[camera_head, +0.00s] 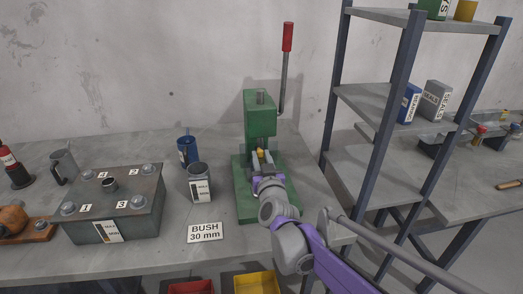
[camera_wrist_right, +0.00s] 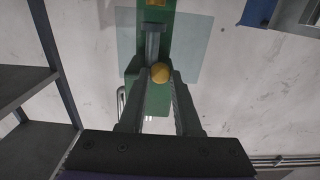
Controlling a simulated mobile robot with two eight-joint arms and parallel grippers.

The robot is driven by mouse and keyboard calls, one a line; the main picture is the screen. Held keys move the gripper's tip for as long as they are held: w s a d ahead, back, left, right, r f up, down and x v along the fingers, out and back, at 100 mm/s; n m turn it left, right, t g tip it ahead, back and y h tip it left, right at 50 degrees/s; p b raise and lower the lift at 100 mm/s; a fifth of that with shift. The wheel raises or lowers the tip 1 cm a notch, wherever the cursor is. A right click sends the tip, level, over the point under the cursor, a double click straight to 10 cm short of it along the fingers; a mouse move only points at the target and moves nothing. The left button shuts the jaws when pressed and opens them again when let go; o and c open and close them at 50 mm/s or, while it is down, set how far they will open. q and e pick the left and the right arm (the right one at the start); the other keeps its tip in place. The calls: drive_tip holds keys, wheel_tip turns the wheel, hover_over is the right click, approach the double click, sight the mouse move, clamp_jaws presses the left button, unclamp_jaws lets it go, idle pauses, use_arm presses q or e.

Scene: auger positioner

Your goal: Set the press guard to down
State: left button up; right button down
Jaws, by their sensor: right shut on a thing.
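The green press (camera_head: 258,115) stands on the workbench, with a red-handled lever (camera_head: 287,38) raised at its right side. In the right wrist view, a clear, faintly teal guard panel (camera_wrist_right: 190,50) spans across the green press column (camera_wrist_right: 135,90). A round yellow knob (camera_wrist_right: 161,73) sits at the panel's lower middle. My right gripper (camera_head: 262,157) is in front of the press, its fingers shut on the yellow knob. In the head view the knob shows small between the fingers, and the guard panel's outline is hard to make out. My left gripper is not in view.
Left of the press are a blue can (camera_head: 187,150), a grey labelled can (camera_head: 200,182), a "BUSH 30 mm" card (camera_head: 205,232) and a bolted grey box (camera_head: 115,205). A shelf rack (camera_head: 397,75) stands close on the right. Red and yellow bins lie below the bench's front.

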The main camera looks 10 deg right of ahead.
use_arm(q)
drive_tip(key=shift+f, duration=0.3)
use_arm(e)
drive_tip(key=shift+f, duration=0.55)
drive_tip(key=c, duration=0.6)
unclamp_jaws()
drive_tip(key=shift+c, duration=0.2)
drive_tip(key=shift+s, duration=0.1)
drive_tip(key=s, duration=1)
drive_tip(key=shift+s+d, duration=0.15)
drive_tip(key=shift+s, duration=0.2)
